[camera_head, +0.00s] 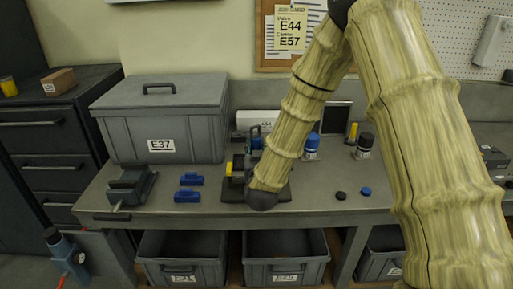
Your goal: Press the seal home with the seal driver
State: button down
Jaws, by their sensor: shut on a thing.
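My arm reaches down over the middle of the workbench (330,215), and its last visible joint is low over a dark plate (230,196). My gripper is hidden behind the arm, so its jaws and what they hold do not show. A dark assembly with yellow parts (237,168) stands on the plate, just left of the arm and partly covered by it. A blue and dark part (256,142) shows behind the arm. I cannot make out the seal or the seal driver.
A grey lidded bin (185,128) stands at the back left. A vise (130,188) and two blue blocks (188,188) lie left of the plate. Blue (311,147) and black-capped (364,146) bottles and two small caps (341,195) are to the right. The front right is fairly clear.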

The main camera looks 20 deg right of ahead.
aim_at(256, 126)
jog(key=shift+s+f+b, duration=0.2)
jog(key=shift+f+b, duration=0.1)
jog(key=shift+f, duration=0.1)
dwell(0.8)
jog(key=shift+w+r+p, duration=0.2)
jog(key=shift+r+p, duration=0.3)
jog(key=shift+r, duration=0.3)
jog(key=shift+r+p, duration=1.65)
jog(key=shift+r, duration=1.8)
jog(key=shift+f, duration=0.1)
